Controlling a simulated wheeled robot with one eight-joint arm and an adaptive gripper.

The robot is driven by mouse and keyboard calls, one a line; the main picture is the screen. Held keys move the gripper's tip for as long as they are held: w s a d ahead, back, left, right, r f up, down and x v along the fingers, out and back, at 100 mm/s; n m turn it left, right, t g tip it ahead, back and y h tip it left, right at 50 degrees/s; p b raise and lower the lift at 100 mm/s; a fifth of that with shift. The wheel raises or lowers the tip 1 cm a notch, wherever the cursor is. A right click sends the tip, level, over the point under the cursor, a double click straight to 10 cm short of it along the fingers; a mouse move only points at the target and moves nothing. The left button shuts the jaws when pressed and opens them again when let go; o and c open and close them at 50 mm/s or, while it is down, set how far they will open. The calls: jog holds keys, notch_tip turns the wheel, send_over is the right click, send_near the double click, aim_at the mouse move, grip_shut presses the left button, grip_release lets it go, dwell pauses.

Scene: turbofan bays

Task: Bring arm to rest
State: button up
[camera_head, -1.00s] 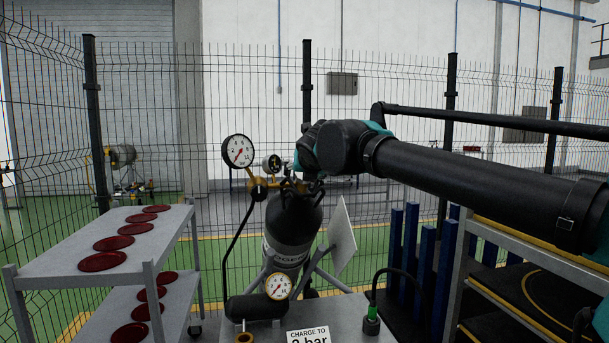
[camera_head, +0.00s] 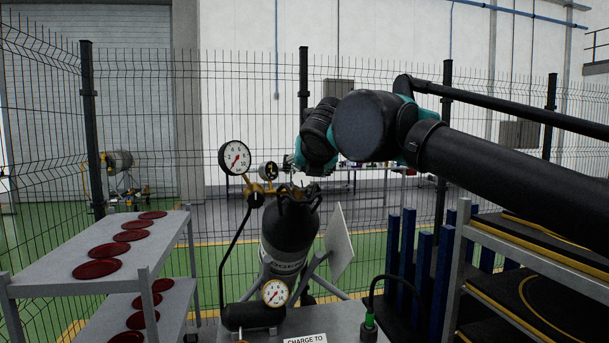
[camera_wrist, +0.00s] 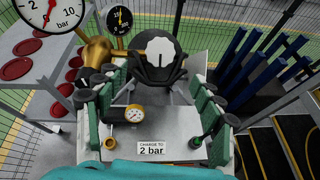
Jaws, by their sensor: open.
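My arm reaches in from the right in the head view, its wrist bent near the top of a dark gas cylinder (camera_head: 288,232). My gripper (camera_wrist: 152,95) is open and empty in the wrist view, its green and black fingers wide apart on either side of the picture. The cylinder (camera_wrist: 155,72) with its pale round top shows beyond and between the fingers. In the head view the gripper is mostly hidden behind my wrist, so I cannot tell its exact distance from the cylinder.
A large gauge (camera_head: 235,158) and brass valve stand left of the cylinder, close to the gripper. A small gauge (camera_head: 275,293) and a "2 bar" sign (camera_wrist: 151,149) are lower. A shelf with red discs (camera_head: 97,269) is left; blue posts (camera_head: 424,268) and a rack (camera_head: 531,238) are right.

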jog(key=shift+s+d+r, duration=0.1)
jog(key=shift+s+r, duration=0.1)
jog(key=shift+s, duration=0.15)
jog(key=d+f+m+g+h, duration=0.1)
jog(key=d+f+m+g, duration=0.1)
jog(key=d+f+m, duration=0.6)
jog(key=w+d+f+m+g+h, duration=0.1)
jog(key=d+f+m+h, duration=0.3)
jog(key=f, duration=0.9)
jog(key=d+f+m+g+y, duration=0.15)
jog(key=d+f+m, duration=0.25)
jog(key=f+m, duration=0.5)
jog(key=s+d+f+m+g, duration=0.2)
jog(key=s+d+f+m, duration=0.1)
jog(key=s+f+m, duration=0.5)
jog(key=s+d+f+m+g, duration=0.2)
jog(key=s+d+f+m, duration=0.2)
jog(key=s+f+m, duration=0.4)
notch_tip(320, 180, down, 8)
jog(key=shift+r+y, duration=0.25)
jog(key=shift+y, duration=0.1)
